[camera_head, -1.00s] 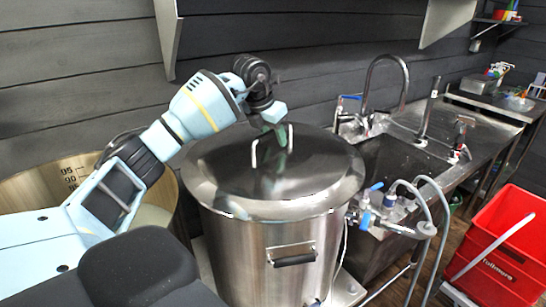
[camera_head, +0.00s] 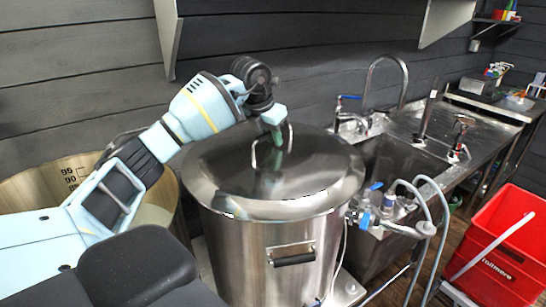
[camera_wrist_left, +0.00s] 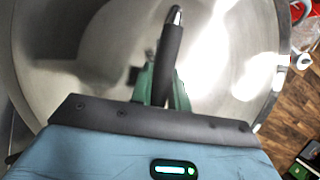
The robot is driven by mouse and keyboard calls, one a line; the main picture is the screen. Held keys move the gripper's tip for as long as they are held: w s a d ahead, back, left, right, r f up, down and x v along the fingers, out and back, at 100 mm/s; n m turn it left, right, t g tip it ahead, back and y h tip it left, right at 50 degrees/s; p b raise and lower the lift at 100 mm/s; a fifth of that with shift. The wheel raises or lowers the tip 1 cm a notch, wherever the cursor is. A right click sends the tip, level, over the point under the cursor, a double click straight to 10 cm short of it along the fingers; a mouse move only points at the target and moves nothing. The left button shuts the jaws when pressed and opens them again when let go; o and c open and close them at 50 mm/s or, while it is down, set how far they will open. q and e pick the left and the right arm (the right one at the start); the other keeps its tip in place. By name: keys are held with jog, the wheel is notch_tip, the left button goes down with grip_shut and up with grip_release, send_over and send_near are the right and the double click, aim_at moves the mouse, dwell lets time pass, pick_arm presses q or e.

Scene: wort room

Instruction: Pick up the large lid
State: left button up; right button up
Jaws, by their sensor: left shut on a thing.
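The large lid (camera_head: 300,182) is a round, shiny steel disc lying on top of a big steel pot (camera_head: 262,250). A bent metal handle (camera_head: 289,140) stands up from its middle. My left gripper (camera_head: 275,136) comes from the left and is shut on this handle. In the left wrist view the green fingers of the left gripper (camera_wrist_left: 162,84) are closed on the dark-looking handle bar (camera_wrist_left: 170,45), with the lid (camera_wrist_left: 100,50) filling the view behind. My right gripper is not in view.
An open vessel with a marked scale (camera_head: 50,180) stands left of the pot. A steel sink (camera_head: 400,160) with taps is at the right. Hoses and valves (camera_head: 385,200) sit close to the pot's right side. A red crate (camera_head: 500,230) is at far right.

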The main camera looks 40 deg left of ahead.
pick_arm(q)
jog(key=shift+w+r, duration=0.1)
jog(key=shift+r, duration=0.65)
grip_shut()
notch_tip(320, 180, up, 9)
jog(key=shift+r+b, duration=0.2)
jog(key=shift+b, duration=0.15)
